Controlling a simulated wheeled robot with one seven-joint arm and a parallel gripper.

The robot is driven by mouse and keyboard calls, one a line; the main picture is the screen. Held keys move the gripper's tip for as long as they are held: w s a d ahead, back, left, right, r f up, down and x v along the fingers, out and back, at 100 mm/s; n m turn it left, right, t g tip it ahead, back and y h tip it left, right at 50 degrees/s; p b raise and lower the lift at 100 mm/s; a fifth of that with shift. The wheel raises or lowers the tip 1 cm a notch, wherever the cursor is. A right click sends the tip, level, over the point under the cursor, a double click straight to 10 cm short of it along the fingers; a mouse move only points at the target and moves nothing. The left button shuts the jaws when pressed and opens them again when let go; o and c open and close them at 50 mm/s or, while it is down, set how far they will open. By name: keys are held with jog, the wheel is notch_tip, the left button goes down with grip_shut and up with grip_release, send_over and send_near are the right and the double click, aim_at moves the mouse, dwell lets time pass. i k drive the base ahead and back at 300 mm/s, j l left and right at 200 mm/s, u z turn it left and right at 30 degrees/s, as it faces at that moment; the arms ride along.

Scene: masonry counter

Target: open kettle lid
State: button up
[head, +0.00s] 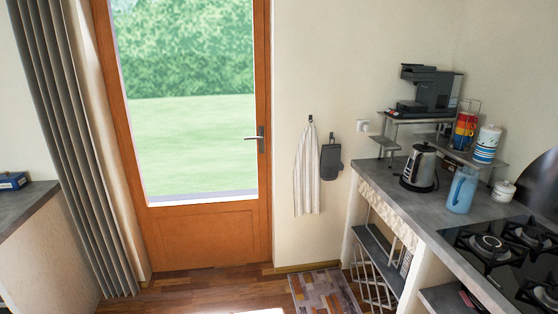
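The kettle (419,168) stands upright on the grey masonry counter (403,196) at the right of the head view. It has a shiny metal body with dark parts at the base and handle. Its lid (425,148) is at the top and looks closed, though it is small in the picture. My gripper is not in view, and nothing touches the kettle.
A blue translucent jug (462,190) stands close to the right of the kettle. A gas hob (490,246) lies nearer. The floor before the door is clear.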

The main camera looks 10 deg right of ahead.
aim_at(424, 148)
jog(key=i+z, duration=0.15)
jog(key=i, duration=0.9)
jog(key=i+j+z, duration=0.15)
jog(key=i, duration=0.85)
